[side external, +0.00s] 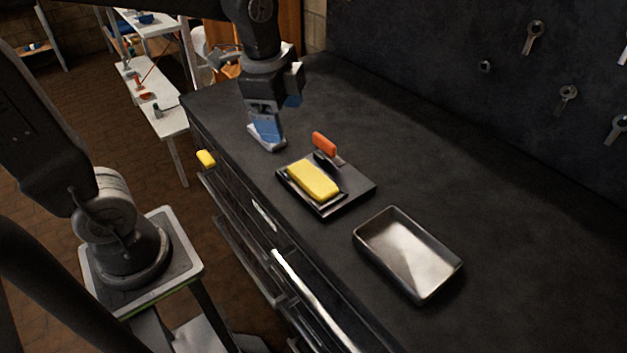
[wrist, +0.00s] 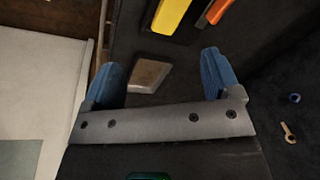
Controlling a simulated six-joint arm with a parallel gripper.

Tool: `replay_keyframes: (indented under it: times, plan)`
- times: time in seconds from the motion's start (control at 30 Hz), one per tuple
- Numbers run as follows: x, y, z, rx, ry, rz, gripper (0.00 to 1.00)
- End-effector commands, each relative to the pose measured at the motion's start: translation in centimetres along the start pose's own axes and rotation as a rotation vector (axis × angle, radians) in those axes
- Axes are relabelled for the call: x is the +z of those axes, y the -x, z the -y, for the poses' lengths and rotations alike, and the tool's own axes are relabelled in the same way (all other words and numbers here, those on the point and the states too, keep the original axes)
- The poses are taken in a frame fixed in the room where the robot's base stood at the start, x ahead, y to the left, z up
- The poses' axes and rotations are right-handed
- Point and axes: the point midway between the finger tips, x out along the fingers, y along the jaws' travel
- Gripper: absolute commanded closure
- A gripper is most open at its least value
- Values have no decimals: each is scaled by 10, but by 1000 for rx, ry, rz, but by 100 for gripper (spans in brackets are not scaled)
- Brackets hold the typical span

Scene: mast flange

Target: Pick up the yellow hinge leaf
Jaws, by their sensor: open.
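The yellow hinge leaf (side external: 313,181) lies flat on a dark flange plate (side external: 350,193) on the black bench. In the wrist view the yellow leaf (wrist: 172,14) is cut off by the top edge, beyond my fingertips. My gripper (side external: 268,133) is to the left of and behind the leaf in the side view, apart from it. Its two blue fingers are spread with nothing held between them in the wrist view (wrist: 160,65). An orange piece (side external: 324,144) stands at the back of the plate, beside the yellow leaf; it also shows in the wrist view (wrist: 215,12).
A pale grey block (side external: 277,145) lies on the bench under my gripper; it appears between the fingers in the wrist view (wrist: 150,74). An empty metal tray (side external: 408,257) sits to the right. A small yellow thing (side external: 205,158) is at the bench's left edge.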

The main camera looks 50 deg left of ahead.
Motion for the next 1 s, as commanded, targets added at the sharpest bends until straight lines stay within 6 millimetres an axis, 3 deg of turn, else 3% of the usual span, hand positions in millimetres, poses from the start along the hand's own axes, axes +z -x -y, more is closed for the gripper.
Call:
replay_keyframes:
  times: [0.2, 0.33, 0.47, 0.8, 1.0]
  plan:
    - [-24, -32, 32, 133, -436, 55, 17]
    - [-30, -43, 40, 172, -566, 58, 17]
    - [-30, -54, 40, 187, -606, 59, 17]
    - [-23, -114, 31, 186, -604, 59, 17]
    - [-22, -130, 28, 183, -603, 58, 17]
